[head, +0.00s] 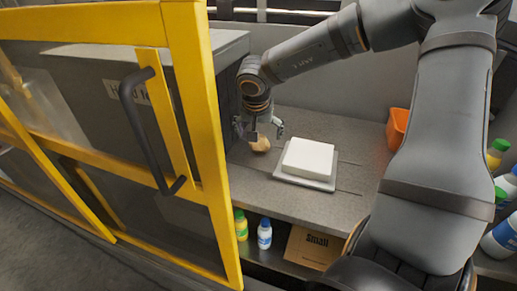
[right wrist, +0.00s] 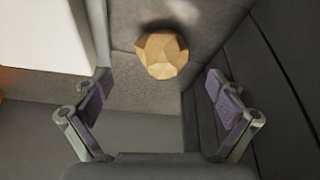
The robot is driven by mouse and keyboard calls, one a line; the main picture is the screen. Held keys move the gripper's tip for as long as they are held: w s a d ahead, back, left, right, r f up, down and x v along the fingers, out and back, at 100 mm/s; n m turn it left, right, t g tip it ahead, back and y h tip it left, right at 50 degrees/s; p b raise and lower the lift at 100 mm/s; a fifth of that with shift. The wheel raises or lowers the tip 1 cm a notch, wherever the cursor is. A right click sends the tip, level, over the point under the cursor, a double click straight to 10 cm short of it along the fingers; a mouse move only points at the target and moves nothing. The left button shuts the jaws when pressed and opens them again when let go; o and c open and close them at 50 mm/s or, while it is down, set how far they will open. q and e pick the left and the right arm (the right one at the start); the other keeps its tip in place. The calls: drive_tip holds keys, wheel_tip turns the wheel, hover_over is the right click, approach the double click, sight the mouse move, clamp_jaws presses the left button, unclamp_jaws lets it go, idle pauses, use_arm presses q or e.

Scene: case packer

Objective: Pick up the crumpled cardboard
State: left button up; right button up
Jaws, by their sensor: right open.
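The crumpled cardboard (head: 261,145) is a small tan, faceted lump on the grey surface inside the machine. In the head view it lies just below my right gripper (head: 259,128), partly hidden by it. In the right wrist view the cardboard (right wrist: 162,55) shows whole, beyond the fingertips and between their lines. My right gripper (right wrist: 158,90) is open, with nothing between its fingers. My left gripper is not in view.
A white block (head: 307,158) on a grey plate stands right of the cardboard. A dark grey housing (head: 130,98) is close on the left, behind a yellow-framed door (head: 207,130). An orange bin (head: 397,129) and bottles (head: 498,150) are at right. A box marked Small (head: 313,247) is below.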

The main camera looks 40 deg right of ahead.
sight(259, 142)
drive_tip(key=shift+f, duration=0.4)
drive_tip(key=x, duration=0.4)
drive_tip(key=shift+w+a+f, duration=0.15)
drive_tip(key=shift+f, duration=0.05)
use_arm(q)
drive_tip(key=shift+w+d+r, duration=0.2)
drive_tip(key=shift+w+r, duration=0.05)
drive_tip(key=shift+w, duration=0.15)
use_arm(e)
drive_tip(key=shift+r, duration=0.1)
drive_tip(key=shift+c, duration=1.2)
drive_tip(key=c, duration=0.8)
use_arm(q)
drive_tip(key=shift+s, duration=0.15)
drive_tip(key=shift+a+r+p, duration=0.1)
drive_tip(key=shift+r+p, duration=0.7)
drive_tip(key=shift+p, duration=0.25)
use_arm(e)
wheel_tip(259, 142, up, 10)
